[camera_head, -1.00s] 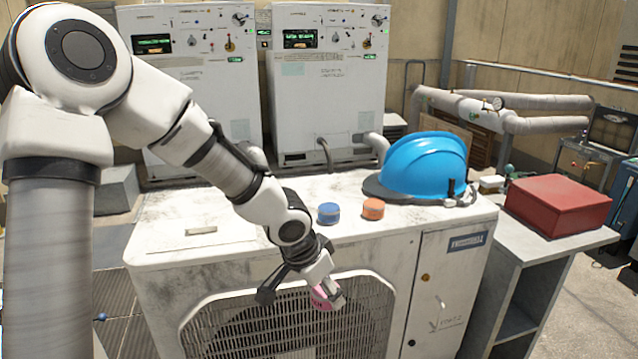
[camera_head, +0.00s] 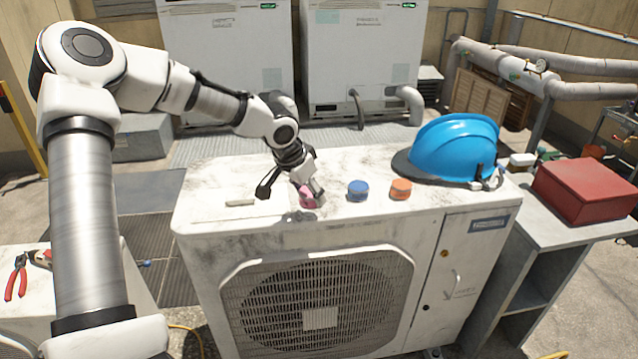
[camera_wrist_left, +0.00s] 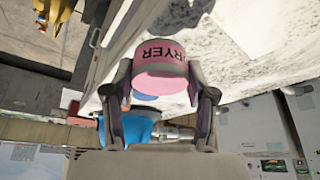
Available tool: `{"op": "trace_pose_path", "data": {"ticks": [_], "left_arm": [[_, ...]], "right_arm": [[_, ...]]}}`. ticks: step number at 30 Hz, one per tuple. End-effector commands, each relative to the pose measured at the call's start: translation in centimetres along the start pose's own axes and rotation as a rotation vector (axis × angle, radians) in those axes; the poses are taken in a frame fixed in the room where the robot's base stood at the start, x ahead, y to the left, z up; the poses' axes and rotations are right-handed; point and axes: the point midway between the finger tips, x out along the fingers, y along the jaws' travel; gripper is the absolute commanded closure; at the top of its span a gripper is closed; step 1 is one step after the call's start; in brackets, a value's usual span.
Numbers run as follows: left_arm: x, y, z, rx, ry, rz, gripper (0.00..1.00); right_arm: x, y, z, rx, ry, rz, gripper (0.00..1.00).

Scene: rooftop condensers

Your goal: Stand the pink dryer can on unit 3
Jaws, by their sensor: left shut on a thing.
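The pink dryer can (camera_head: 306,198) is held in my left gripper (camera_head: 301,190), over the front part of the white condenser's top (camera_head: 235,183). In the left wrist view the can (camera_wrist_left: 160,80) sits between the two fingers, its dark lettering ending in "RYER" and appearing upside down. I cannot tell whether the can touches the top. The condenser has a round fan grille in front; I cannot read a unit number on it. My right gripper is not in view.
A blue can (camera_head: 358,191) and an orange can (camera_head: 400,189) stand right of the pink can. A blue hard hat (camera_head: 452,150) lies farther right. A red box (camera_head: 588,190) sits on a side stand. The top's left part is mostly clear, with a handle there.

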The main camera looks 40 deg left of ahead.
Motion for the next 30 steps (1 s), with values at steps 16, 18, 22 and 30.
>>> {"op": "trace_pose_path", "data": {"ticks": [16,18,22,30], "left_arm": [[5.7,-4.2,-4.8,0.001,-0.004,0.000,0.80],[6.3,-4.2,-4.6,0.000,-0.001,-0.001,0.80],[6.5,-4.2,-4.5,0.000,0.001,0.000,0.80],[6.7,-4.2,-4.4,0.000,0.000,0.000,0.19]], "right_arm": [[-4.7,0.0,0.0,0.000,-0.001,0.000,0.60],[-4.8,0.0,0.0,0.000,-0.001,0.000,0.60],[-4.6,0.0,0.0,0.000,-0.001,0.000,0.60],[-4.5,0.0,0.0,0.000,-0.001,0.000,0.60]]}}
